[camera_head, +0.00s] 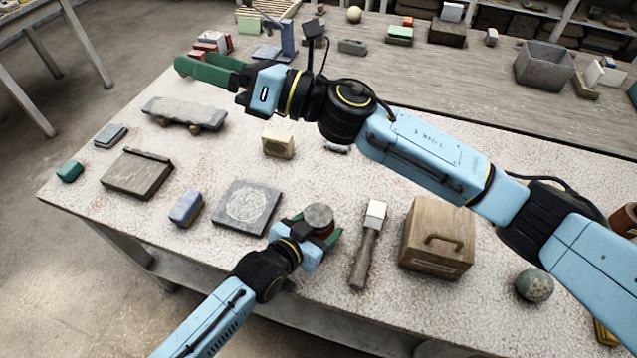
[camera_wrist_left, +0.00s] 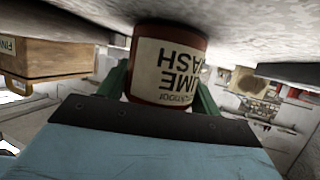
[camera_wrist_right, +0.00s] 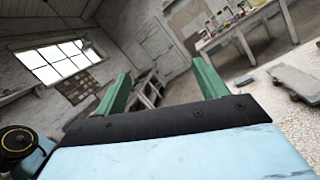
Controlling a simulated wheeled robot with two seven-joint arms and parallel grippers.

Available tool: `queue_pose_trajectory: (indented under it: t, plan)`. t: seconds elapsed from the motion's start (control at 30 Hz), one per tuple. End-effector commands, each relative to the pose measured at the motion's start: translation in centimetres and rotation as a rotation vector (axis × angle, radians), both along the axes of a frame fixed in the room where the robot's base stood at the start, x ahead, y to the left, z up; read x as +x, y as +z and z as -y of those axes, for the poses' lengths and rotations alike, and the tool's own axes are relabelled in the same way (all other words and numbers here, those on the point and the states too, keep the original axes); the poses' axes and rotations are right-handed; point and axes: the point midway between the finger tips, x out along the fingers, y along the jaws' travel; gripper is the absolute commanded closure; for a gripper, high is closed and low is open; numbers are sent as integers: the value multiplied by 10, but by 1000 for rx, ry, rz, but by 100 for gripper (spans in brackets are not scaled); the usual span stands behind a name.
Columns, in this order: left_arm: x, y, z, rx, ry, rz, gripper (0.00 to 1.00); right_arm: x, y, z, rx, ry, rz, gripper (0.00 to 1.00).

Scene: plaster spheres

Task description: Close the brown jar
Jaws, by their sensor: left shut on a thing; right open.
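A brown jar (camera_head: 319,234) stands near the front edge of the table, with a pale grey round top; I cannot tell whether that top is a lid or the contents. In the left wrist view the brown jar (camera_wrist_left: 168,62) appears upside down, with a cream label reading LIME WASH. My left gripper (camera_head: 316,229) is shut around its sides, one green finger on each side (camera_wrist_left: 163,92). My right gripper (camera_head: 200,62) is open and empty, held over the far left edge of the table; the right wrist view shows its fingers (camera_wrist_right: 160,72) apart with nothing between them.
A green-grey sphere (camera_head: 534,285) lies right of the box. A brown container (camera_head: 623,219) is partly hidden at the right edge. My right arm spans the table.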

Motion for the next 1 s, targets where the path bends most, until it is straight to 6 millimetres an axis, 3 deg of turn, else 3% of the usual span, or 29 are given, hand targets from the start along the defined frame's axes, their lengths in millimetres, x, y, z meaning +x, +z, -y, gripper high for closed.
queue_pose_trajectory:
  t: [0.2, 0.4, 0.57, 0.7, 0.9, 1.0]
  plan:
    - [-1, -1, 0, 1, -1, -2, 99, -63, -40, -19, -264, 270, 506, 28]
    - [-1, -1, 0, 0, -1, -2, 99, -94, -108, -7, -562, 543, 908, 28]
    - [-1, -1, 0, 1, -1, -2, 99, -93, -163, 26, -836, 781, 1165, 28]
    - [-1, -1, 0, 0, -1, -2, 99, -76, -198, 67, -1089, 991, 1315, 28]
    - [-1, -1, 0, 1, -1, -2, 99, -50, -216, 118, -1373, 1218, 1397, 28]
    - [-1, -1, 0, 1, -1, -2, 99, -43, -217, 133, -1455, 1279, 1403, 28]
